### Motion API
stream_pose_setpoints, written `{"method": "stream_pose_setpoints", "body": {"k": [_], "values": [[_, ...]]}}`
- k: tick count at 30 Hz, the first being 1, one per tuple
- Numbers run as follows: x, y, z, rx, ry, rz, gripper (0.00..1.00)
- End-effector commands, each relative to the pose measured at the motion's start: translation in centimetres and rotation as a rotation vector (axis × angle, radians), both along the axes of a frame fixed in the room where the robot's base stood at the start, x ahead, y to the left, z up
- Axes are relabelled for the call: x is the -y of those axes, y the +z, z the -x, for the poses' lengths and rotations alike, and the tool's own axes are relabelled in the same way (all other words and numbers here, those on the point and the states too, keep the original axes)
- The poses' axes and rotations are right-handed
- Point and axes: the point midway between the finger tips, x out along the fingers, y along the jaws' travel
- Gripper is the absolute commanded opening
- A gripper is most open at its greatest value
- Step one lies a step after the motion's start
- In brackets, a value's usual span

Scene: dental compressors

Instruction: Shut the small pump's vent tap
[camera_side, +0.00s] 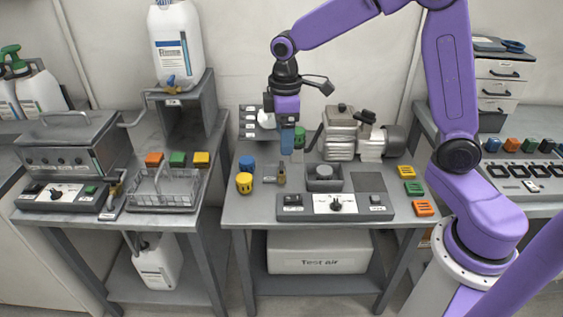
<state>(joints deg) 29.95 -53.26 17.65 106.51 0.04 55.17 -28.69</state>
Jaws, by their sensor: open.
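A grey pump (341,134) with a ribbed body and a rounded motor stands at the back of the middle bench. A small brass-coloured fitting (281,173) stands upright on the bench, left of a grey square holder; I cannot tell whether it is the vent tap or which way its handle is turned. My gripper (287,150) points down above the bench, left of the pump and behind the brass fitting. It is open, with no held object visible. The gap between its fingers is too small to make out, and the arm hides part of the back.
A control panel (335,206) with a dark knob lies along the bench front. Blue and yellow caps (244,182) stand at left; coloured blocks (413,188) lie at right. A dark square pad (369,182) lies bare. The left bench holds a wire rack (165,190).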

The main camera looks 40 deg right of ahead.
Motion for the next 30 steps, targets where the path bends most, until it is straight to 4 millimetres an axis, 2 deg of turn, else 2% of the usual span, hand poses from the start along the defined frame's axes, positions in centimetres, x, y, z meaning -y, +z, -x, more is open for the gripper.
{"method": "stream_pose_setpoints", "body": {"k": [1,6,12,15,19,25,30], "values": [[0.8,-0.5,-1.8,-0.003,-0.018,0.002,0.81],[4.2,-2.2,-7.0,-0.007,-0.058,0.003,0.81],[9.0,-4.3,-11.3,-0.011,-0.098,0.005,0.81],[10.8,-5.0,-12.4,-0.011,-0.112,0.004,0.81],[12.0,-5.6,-13.1,-0.011,-0.12,0.004,0.81],[12.3,-6.9,-13.3,-0.013,-0.121,0.004,0.81],[12.3,-9.7,-13.2,-0.016,-0.122,0.005,0.81]]}}
